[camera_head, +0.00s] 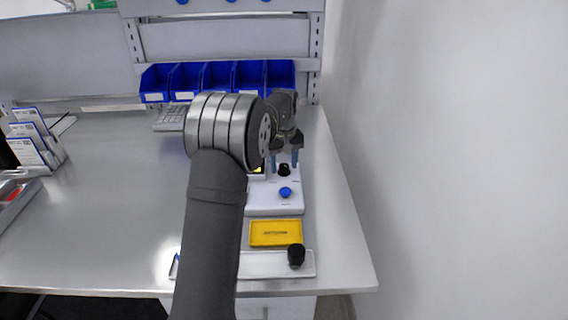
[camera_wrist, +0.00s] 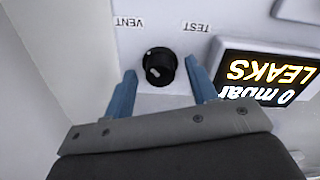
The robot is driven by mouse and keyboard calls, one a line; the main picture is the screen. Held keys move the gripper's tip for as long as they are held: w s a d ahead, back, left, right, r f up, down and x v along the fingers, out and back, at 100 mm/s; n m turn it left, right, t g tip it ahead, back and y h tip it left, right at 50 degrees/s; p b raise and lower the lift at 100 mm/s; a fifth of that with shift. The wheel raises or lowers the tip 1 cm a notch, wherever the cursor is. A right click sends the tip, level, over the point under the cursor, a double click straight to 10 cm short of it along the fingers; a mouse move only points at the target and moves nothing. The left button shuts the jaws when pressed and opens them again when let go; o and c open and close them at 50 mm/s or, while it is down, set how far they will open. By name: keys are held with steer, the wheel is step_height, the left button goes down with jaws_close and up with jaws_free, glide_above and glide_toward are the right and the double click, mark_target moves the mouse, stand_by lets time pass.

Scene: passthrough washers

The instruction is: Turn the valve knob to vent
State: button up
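The black valve knob (camera_wrist: 161,66) sits on the white panel of the test unit (camera_head: 262,208); the knob also shows in the head view (camera_head: 284,171). Labels reading VENT (camera_wrist: 130,22) and TEST (camera_wrist: 196,27) appear upside down in the wrist view, on either side of the knob. A small white mark shows on the knob's face; which label it points to is hard to tell. My gripper (camera_wrist: 161,74) is open, its blue fingers on either side of the knob with visible gaps. The display (camera_wrist: 268,78) reads LEAKS and 0 mbar.
A blue button (camera_head: 285,192) is on the unit in front of the knob. A yellow tray (camera_head: 276,233) and a white tray (camera_head: 262,265) with a black knob-like part (camera_head: 296,255) lie nearer. Blue bins (camera_head: 218,78) stand behind; a wall is to the right.

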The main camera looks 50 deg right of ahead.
mark_target(284, 165)
steer(key=shift+r, duration=0.1)
step_height(284, 165, up, 17)
stand_by(0.6)
stand_by(0.5)
step_height(284, 165, down, 17)
steer(key=shift+f, duration=0.2)
stand_by(0.4)
